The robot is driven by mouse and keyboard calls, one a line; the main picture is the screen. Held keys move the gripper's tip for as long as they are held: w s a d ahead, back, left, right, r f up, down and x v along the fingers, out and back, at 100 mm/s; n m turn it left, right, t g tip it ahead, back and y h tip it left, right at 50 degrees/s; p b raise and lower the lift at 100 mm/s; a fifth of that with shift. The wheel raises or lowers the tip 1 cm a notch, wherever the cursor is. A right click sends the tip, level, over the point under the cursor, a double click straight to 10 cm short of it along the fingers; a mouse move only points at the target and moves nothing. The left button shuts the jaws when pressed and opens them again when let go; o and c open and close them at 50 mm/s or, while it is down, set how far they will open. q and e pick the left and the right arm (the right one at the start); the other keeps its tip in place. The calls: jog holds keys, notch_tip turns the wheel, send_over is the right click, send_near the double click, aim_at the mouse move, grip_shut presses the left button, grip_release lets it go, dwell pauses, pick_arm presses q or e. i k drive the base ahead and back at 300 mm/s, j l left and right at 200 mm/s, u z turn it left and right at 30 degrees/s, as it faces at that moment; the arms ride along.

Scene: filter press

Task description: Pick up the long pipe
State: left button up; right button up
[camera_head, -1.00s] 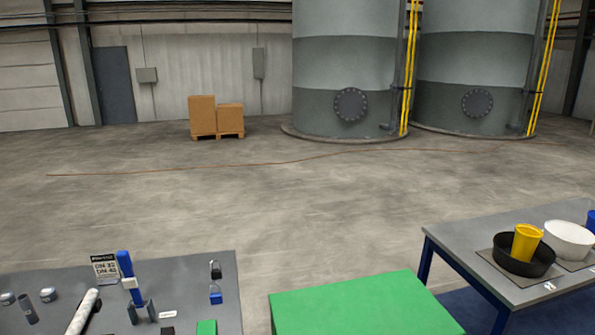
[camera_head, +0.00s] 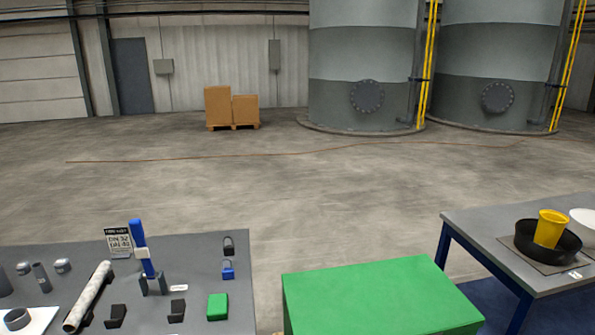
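In the head view a long, pale, speckled pipe-like cylinder (camera_head: 89,297) lies at a slant on the grey table at the lower left. I cannot tell for certain that the speckled cylinder is the long pipe. Neither of my grippers is in view.
The grey table (camera_head: 203,251) also bears a blue upright tool (camera_head: 141,246), a sign card (camera_head: 118,241), padlocks (camera_head: 228,270) and a green block (camera_head: 217,306). A green box (camera_head: 376,297) stands right of it. A second table (camera_head: 480,222) holds a black pan (camera_head: 564,254) and yellow cup (camera_head: 550,228). Open floor lies beyond.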

aim_at(73, 320)
jog(key=u, duration=1.4)
